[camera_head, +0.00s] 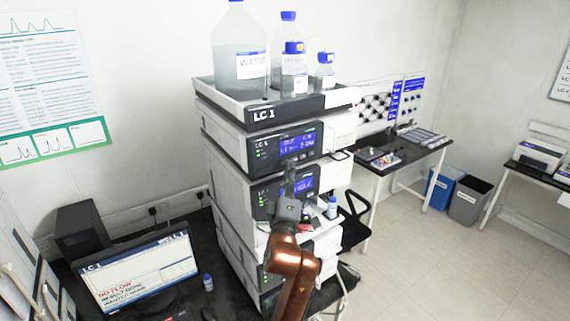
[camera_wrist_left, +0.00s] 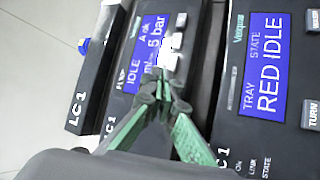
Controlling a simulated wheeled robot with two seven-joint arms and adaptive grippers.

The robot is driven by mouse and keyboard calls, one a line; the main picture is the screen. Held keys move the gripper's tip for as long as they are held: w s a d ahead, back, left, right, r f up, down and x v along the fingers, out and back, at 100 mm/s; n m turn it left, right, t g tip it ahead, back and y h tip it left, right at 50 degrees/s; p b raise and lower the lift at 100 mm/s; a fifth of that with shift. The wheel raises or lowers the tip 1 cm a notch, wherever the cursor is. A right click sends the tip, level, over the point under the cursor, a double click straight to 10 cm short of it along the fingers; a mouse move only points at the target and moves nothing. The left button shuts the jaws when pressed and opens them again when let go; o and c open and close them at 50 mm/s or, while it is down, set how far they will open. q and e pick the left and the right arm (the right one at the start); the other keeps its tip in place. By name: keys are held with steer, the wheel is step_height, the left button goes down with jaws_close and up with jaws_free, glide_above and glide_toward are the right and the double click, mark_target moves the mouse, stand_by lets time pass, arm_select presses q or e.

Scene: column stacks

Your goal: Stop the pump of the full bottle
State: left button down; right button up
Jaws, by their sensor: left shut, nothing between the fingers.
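The pump module (camera_head: 264,150) of the LC 1 stack sits just below the bottle tray (camera_head: 262,113). In the left wrist view its blue screen (camera_wrist_left: 150,42) reads IDLE and 6 bar, with white buttons (camera_wrist_left: 173,52) beside it. A large bottle labelled WATER (camera_head: 239,50) and several smaller blue-capped bottles (camera_head: 293,66) stand in the tray. I cannot tell which bottle is the full one. My left gripper (camera_head: 291,178) is shut and empty in front of the stack. In the wrist view its fingertips (camera_wrist_left: 164,90) are close to the buttons; contact is unclear. My right gripper is out of view.
Below the pump, a module screen (camera_wrist_left: 264,66) reads TRAY STATE RED IDLE. A monitor (camera_head: 138,271) at lower left shows red NO FLOW text. A small bottle (camera_head: 332,207) stands right of the gripper. A side table (camera_head: 400,158) and bins (camera_head: 468,200) are farther right, with open floor.

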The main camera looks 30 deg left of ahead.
arm_select(q)
steer(key=shift+s+d, duration=0.15)
steer(key=shift+d, duration=0.25)
steer(key=d, duration=0.1)
steer(key=s+d, duration=0.1)
steer(key=d, duration=0.1)
steer(key=s+d+b, duration=0.1)
steer(key=shift+d, duration=0.3)
stand_by(0.8)
